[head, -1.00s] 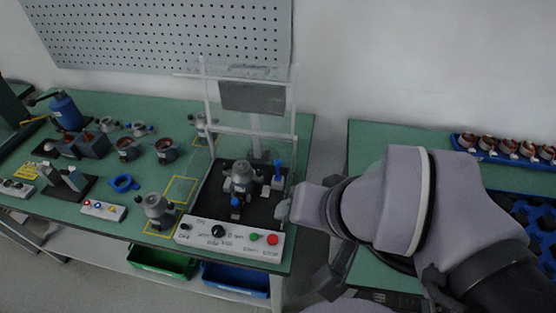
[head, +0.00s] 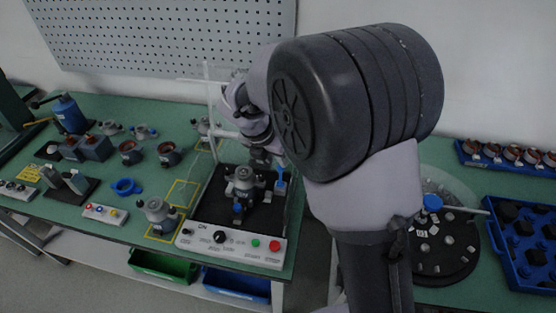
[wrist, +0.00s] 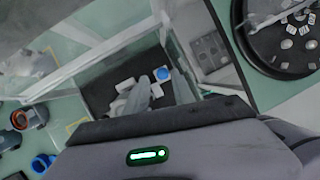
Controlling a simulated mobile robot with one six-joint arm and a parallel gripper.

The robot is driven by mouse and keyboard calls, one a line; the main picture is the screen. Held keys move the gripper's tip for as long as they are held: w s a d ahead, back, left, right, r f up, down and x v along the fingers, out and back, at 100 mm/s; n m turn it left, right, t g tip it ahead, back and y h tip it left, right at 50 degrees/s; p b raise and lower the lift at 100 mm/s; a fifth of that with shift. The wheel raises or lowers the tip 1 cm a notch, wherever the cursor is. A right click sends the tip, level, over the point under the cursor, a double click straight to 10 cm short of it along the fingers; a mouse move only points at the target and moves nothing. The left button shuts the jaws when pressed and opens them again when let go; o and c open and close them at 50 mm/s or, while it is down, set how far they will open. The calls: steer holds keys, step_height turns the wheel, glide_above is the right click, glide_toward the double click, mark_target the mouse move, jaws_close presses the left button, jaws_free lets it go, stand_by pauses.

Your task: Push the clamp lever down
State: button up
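The clamp lever (head: 281,177) stands upright with a blue handle at the right side of the tester's black bed (head: 212,208). A grey metal part (head: 243,184) sits on the bed to its left, with a blue piece low on its front. My gripper (head: 263,158) is inside the tester's frame, just behind and left of the lever; whether they touch is unclear. In the wrist view a round blue top (wrist: 162,73), probably the lever's, shows beyond my gripper's dark edge.
A clear-walled frame with a white post (head: 209,110) surrounds the bed. The control panel (head: 230,247) with knobs and buttons is in front. Another grey part (head: 160,215) stands left, in a yellow outline. A round dark tray (head: 445,255) and a blue tray (head: 520,235) lie right.

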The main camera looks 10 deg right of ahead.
mark_target(281, 168)
steer(key=b+x, duration=0.1)
steer(key=x, duration=0.1)
steer(key=b+x, duration=0.1)
steer(key=x, duration=0.1)
steer(key=b+x, duration=0.1)
steer(key=x, duration=0.1)
steer(key=shift+s+f, duration=0.2)
steer(key=shift+f, duration=0.05)
steer(key=shift+s+r, duration=0.1)
steer(key=shift+r, duration=0.1)
jaws_close()
stand_by(0.7)
